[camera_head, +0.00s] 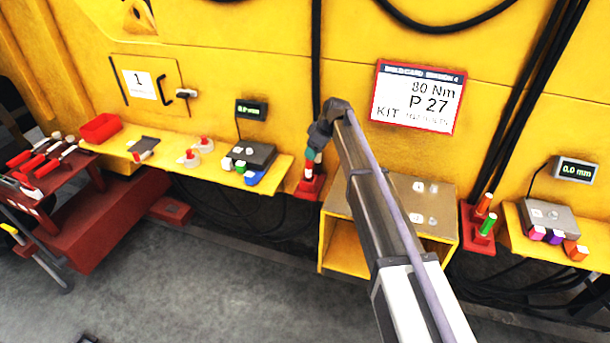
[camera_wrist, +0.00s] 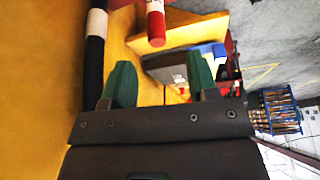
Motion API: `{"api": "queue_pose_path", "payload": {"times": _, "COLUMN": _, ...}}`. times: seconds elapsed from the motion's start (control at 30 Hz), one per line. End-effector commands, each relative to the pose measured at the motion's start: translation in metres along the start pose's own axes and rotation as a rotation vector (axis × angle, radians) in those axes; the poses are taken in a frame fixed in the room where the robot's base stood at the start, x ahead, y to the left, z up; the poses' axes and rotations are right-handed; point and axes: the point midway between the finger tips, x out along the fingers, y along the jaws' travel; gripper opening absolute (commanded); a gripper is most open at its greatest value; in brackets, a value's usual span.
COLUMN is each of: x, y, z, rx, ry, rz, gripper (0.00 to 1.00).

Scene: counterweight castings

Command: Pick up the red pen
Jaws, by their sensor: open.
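A red cylinder with a white band, which looks like the red pen (camera_wrist: 156,28), shows at the top of the wrist view, its near end ahead of my fingertips. Sideways it lies between the two green fingers of my gripper (camera_wrist: 160,78). The fingers are spread with nothing between them. In the head view my gripper (camera_head: 314,150) is just above a small red holder (camera_head: 311,188) at the wall. The pen's outline there is small and partly mixed with my fingers, so their exact gap cannot be told.
A dark cylinder with a white band (camera_wrist: 95,50) is close on the left in the wrist view. A yellow shelf (camera_head: 215,165) with a gauge block (camera_head: 255,156) is left of the holder; a yellow box stand (camera_head: 338,245) is right. Another red holder (camera_head: 478,240) has orange and green pens.

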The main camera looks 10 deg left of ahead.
Motion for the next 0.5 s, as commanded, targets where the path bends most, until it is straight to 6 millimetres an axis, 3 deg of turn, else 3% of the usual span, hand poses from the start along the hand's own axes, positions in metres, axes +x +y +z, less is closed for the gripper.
{"api": "queue_pose_path", "payload": {"times": 0.03, "x": 0.022, "y": 0.001, "z": 0.004, "rx": 0.000, "ry": 0.000, "rz": 0.000, "gripper": 0.54}}
{"api": "queue_pose_path", "payload": {"times": 0.1, "x": 0.037, "y": 0.001, "z": 0.005, "rx": 0.001, "ry": 0.000, "rz": 0.000, "gripper": 0.54}}
{"api": "queue_pose_path", "payload": {"times": 0.33, "x": 0.045, "y": 0.001, "z": 0.002, "rx": 0.002, "ry": -0.001, "rz": 0.000, "gripper": 0.54}}
{"api": "queue_pose_path", "payload": {"times": 0.5, "x": 0.076, "y": 0.004, "z": 0.009, "rx": 0.002, "ry": -0.001, "rz": 0.000, "gripper": 0.54}}
